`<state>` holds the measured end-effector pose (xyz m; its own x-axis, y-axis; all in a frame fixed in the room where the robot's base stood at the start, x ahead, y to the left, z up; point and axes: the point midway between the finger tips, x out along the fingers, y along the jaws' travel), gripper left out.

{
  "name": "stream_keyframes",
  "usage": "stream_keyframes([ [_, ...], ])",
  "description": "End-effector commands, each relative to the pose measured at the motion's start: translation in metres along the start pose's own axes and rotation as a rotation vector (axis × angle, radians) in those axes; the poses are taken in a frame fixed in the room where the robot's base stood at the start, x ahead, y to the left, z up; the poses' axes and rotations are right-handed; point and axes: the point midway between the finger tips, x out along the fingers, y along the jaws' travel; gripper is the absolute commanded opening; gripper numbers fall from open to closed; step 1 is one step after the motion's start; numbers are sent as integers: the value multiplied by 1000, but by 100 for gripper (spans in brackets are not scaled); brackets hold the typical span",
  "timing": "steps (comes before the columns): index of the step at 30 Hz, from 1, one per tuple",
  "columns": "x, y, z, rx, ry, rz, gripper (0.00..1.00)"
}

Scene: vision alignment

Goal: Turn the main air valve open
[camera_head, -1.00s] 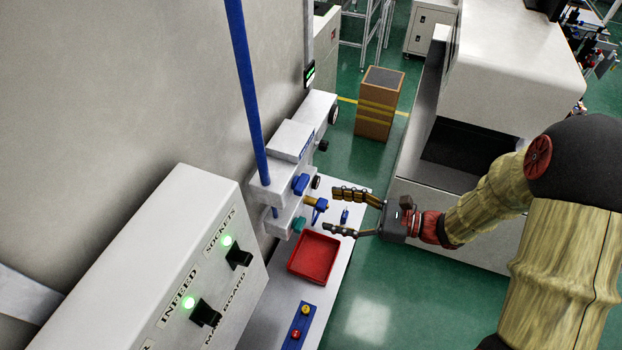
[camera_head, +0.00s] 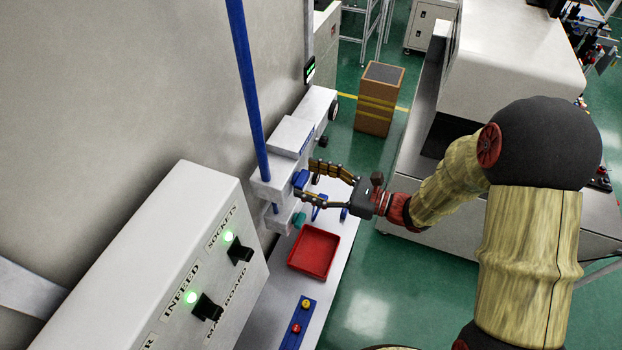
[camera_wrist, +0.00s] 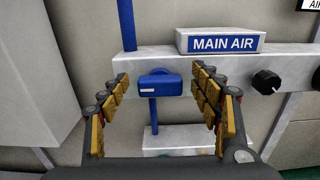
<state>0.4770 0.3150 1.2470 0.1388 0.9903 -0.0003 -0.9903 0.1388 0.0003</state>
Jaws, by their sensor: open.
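The main air valve has a blue handle (camera_wrist: 160,85) on a pale block, below and left of the "MAIN AIR" label (camera_wrist: 222,41). In the wrist view the handle lies crosswise to the blue pipe (camera_wrist: 126,25). My gripper (camera_wrist: 161,90) is open, with one finger on each side of the handle; I see no clear contact. In the head view the handle (camera_head: 300,179) is partly hidden by my gripper (camera_head: 308,182), whose fingertips are right at it.
A red tray (camera_head: 314,251) sits on the bench below the valve. A blue button box (camera_head: 299,322) is nearer. A grey panel with green lights (camera_head: 190,260) stands at left. A black knob (camera_wrist: 266,82) is right of the valve. Teal and blue fittings sit below it.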

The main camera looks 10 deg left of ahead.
Motion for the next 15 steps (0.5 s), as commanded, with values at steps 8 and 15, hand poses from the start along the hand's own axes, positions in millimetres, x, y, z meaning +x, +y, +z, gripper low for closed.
stream_keyframes([
  [8, 0, 0, 0, 0, 0, 0, 60],
  [15, 0, 0, 0, 0, 0, 0, 47],
])
